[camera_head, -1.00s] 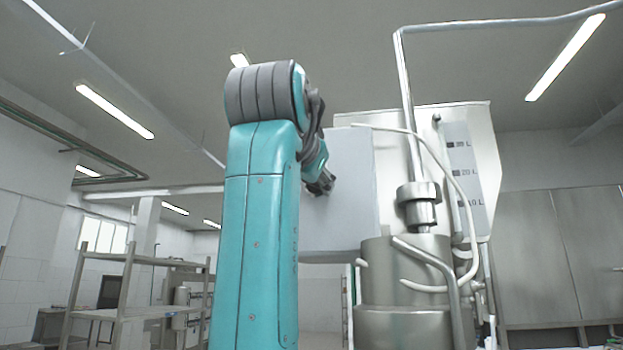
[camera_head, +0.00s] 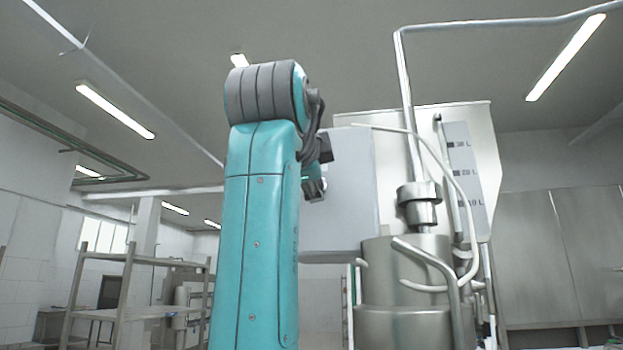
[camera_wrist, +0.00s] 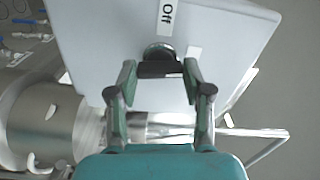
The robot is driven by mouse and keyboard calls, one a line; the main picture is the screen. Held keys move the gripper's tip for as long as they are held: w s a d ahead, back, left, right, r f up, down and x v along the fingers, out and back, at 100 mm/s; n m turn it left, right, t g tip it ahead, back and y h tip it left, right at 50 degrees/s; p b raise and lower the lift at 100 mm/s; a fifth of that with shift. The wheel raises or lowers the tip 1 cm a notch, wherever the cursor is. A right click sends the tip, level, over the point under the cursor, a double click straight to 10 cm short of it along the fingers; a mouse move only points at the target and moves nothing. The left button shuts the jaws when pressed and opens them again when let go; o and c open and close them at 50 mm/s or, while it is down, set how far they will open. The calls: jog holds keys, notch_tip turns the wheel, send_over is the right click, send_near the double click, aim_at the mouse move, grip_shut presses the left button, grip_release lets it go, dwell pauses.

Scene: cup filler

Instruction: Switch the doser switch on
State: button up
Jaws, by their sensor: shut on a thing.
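The doser switch (camera_wrist: 158,53) is a dark round knob with a bar-shaped grip on the face of a pale grey box, seen in the wrist view. My gripper (camera_wrist: 159,73) has one finger on each side of the bar and is shut on it. A white label reading "Off" (camera_wrist: 168,16) lies above the knob. A second label (camera_wrist: 192,54) sits to its right, its text not legible. In the head view the box (camera_head: 345,195) stands right of my arm; the switch is hidden there and my gripper (camera_head: 315,187) shows only partly.
A steel doser tank (camera_head: 405,265) with pipes and a hose stands right of the box, close to it. A litre scale (camera_head: 468,180) is behind it. Metal shelving (camera_head: 130,290) stands at the left. The wrist view also shows the steel cylinder (camera_wrist: 40,115) at left.

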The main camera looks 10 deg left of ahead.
jog(key=shift+m, duration=0.9)
jog(key=shift+f, duration=0.1)
jog(key=o, duration=1.2)
jog(key=shift+c, duration=0.2)
jog(key=s, duration=1.2)
jog(key=shift+a, duration=0.15)
